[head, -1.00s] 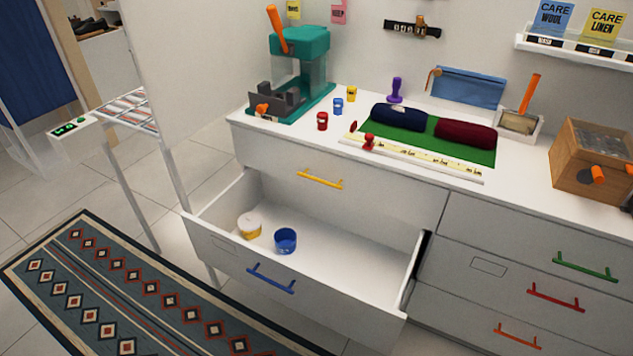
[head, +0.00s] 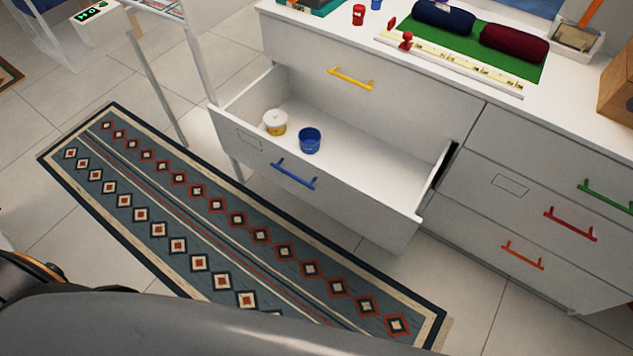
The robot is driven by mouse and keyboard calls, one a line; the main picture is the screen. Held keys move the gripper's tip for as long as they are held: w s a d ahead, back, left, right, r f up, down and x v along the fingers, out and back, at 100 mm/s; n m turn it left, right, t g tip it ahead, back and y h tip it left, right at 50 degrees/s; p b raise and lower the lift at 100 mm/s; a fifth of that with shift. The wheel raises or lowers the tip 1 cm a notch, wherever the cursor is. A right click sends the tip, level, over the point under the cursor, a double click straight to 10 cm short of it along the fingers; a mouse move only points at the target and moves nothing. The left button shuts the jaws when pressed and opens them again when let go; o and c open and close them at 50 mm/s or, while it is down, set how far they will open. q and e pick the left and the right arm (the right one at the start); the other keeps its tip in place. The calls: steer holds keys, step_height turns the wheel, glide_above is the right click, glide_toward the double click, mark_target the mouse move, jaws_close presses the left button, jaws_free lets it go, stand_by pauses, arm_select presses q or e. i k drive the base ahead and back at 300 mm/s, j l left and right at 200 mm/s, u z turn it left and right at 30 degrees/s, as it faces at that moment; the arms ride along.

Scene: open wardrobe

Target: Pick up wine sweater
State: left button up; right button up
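The wine sweater (head: 514,45) is a rolled dark red bundle. It lies on a green mat (head: 468,56) on top of the white dresser, near the top right of the head view. A rolled navy sweater (head: 443,14) lies beside it to the left on the same mat. Neither of my grippers shows in the head view, and nothing is touching the wine sweater.
The drawer with the blue handle (head: 293,175) is pulled out and sticks into the floor space. It holds a yellow-and-white tub (head: 275,123) and a blue cup (head: 309,140). A white ruler strip (head: 455,62) with a red knob edges the mat. A patterned rug (head: 190,215) covers the floor.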

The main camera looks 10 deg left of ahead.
mark_target(532, 49)
steer(key=i+l, duration=0.15)
steer(key=l, duration=0.15)
steer(key=i+l+u, duration=0.15)
steer(key=i+l, duration=0.1)
steer(key=l, duration=0.35)
steer(key=i+l+u, duration=0.15)
steer(key=l, duration=0.15)
